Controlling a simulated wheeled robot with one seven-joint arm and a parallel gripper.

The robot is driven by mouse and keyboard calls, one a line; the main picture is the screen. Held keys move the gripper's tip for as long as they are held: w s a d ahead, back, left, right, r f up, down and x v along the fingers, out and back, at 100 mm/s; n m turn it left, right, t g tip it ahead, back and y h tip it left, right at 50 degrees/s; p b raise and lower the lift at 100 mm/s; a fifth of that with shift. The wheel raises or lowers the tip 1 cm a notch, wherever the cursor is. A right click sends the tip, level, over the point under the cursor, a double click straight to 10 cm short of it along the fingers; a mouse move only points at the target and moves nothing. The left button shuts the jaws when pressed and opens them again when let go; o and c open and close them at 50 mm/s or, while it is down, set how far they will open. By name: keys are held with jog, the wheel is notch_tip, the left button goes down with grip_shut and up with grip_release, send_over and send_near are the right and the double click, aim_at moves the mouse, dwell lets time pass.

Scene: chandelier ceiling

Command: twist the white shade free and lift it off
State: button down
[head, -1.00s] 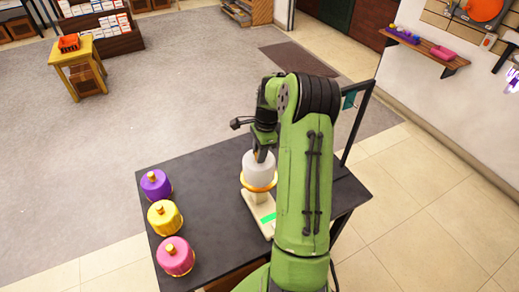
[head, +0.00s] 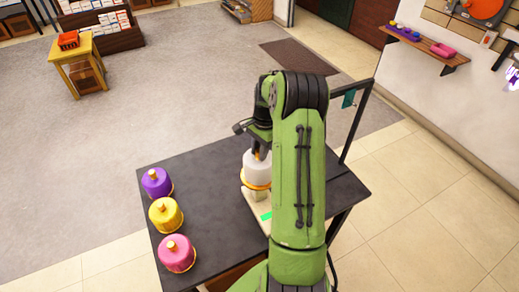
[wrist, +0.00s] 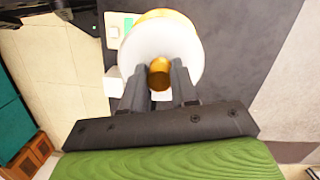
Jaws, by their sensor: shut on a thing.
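The white shade (head: 256,168) stands on a pale base (head: 262,207) on the black table, with an orange-gold ring (head: 257,185) around its lower edge. In the wrist view the shade (wrist: 163,38) is a white disc seen from above, with a gold knob (wrist: 160,73) at its top. My gripper (wrist: 161,77) is over the shade with its two fingers shut on the knob, one on each side. In the head view my gripper (head: 261,152) is partly hidden by my green arm, which also covers part of the base.
Purple (head: 156,182), yellow (head: 165,215) and pink (head: 177,253) shades with gold knobs stand in a row at the left of the black table (head: 212,190). A dark post (head: 355,125) rises at the table's right back. The table between the row and the base is clear.

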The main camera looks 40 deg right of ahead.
jog(key=n, duration=0.3)
jog(key=shift+g+p, duration=0.3)
jog(key=shift+r, duration=0.2)
jog(key=shift+r+p, duration=1.3)
jog(key=shift+r, duration=0.4)
jog(key=shift+r+p, duration=1.75)
jog(key=shift+r, duration=0.65)
notch_tip(320, 180, up, 2)
jog(key=shift+r, duration=0.2)
